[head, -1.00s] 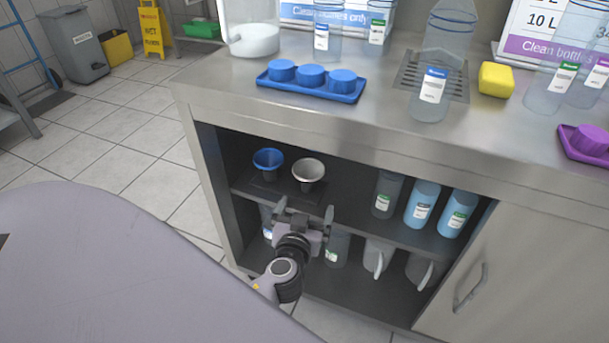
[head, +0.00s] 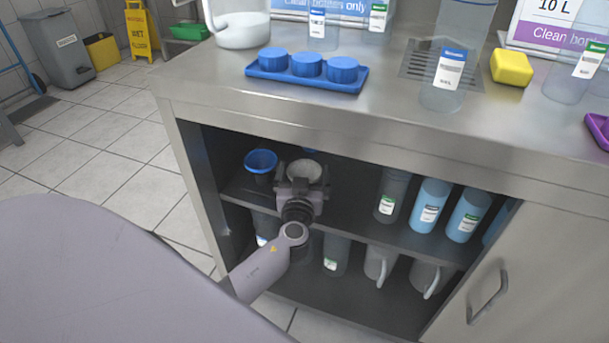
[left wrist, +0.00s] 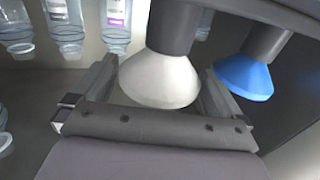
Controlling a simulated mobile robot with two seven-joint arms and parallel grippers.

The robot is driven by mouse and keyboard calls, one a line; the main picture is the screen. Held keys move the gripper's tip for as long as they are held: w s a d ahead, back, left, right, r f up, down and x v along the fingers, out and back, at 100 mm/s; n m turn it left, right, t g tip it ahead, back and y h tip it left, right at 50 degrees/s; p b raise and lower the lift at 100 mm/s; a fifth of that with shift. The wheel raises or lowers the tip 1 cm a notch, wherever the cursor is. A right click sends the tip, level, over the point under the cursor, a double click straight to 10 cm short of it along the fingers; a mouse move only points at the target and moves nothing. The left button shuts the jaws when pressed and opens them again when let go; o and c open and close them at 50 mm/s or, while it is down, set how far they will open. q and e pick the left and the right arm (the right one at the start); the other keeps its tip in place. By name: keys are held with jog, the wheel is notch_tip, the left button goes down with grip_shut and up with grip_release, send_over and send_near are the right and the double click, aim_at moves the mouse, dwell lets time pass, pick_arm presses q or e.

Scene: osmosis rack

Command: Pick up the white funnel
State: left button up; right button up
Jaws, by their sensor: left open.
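The white funnel (head: 304,171) is on the upper shelf inside the steel cabinet, to the right of the blue funnel (head: 261,162). My left gripper (head: 301,178) is open, with one finger on each side of the white funnel; its body hides the lower part in the head view. In the left wrist view, which looks upside down, the white funnel (left wrist: 160,80) lies between the two spread fingers, with a gap visible on the finger sides. The blue funnel (left wrist: 243,77) is outside the right-hand finger there. My right gripper is not in view.
Several bottles (head: 430,206) stand on the same shelf to the right. The lower shelf (head: 330,292) holds jugs and bottles. The counter edge (head: 330,125) overhangs the shelf opening. A blue tray (head: 270,74) with blue caps lies on the counter.

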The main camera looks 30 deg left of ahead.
pick_arm(q)
jog(key=shift+w+a, duration=0.3)
jog(key=shift+w, duration=0.15)
jog(key=c, duration=0.8)
